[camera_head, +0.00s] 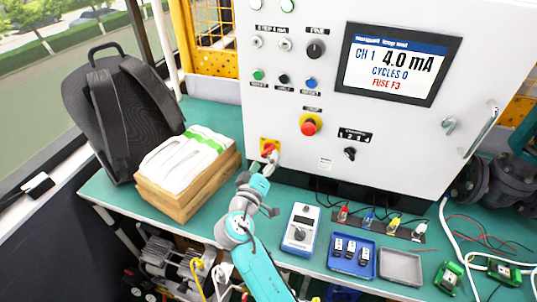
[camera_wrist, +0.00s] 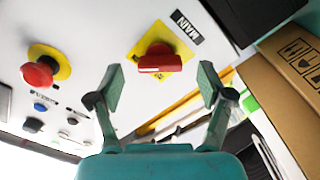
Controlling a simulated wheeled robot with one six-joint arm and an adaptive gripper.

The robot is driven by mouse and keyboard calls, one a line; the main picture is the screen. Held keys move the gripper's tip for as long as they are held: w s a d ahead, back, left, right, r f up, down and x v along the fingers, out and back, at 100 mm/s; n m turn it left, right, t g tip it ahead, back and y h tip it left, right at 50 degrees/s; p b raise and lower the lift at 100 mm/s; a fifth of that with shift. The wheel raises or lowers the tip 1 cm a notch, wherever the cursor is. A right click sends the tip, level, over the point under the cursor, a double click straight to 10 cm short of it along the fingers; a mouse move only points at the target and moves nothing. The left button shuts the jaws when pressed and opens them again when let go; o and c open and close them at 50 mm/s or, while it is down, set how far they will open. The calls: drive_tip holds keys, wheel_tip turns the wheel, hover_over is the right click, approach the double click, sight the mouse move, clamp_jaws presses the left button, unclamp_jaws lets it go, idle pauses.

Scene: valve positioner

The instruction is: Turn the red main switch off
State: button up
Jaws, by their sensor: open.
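The red main switch (camera_head: 268,149) sits on a yellow plate at the lower left of the white cabinet front. In the wrist view the red switch knob (camera_wrist: 160,59) shows on its yellow plate beside a black "MAIN" label (camera_wrist: 187,28); its handle bar lies roughly level in that picture. My gripper (camera_wrist: 158,88) is open, its two fingers spread to either side below the knob, with nothing between them. In the head view my gripper (camera_head: 270,164) is just in front of the switch and partly hides it. Whether the fingers touch the knob cannot be told.
A red emergency button (camera_head: 310,125) on yellow stands right of the switch; it also shows in the wrist view (camera_wrist: 40,73). A cardboard box (camera_head: 190,186) with white packs and a black backpack (camera_head: 120,110) stand at left. A blue-grey meter (camera_head: 300,229) lies on the green bench.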

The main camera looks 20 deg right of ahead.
sight(268, 151)
drive_tip(key=shift+x, duration=1.7)
drive_tip(key=c, duration=1.2)
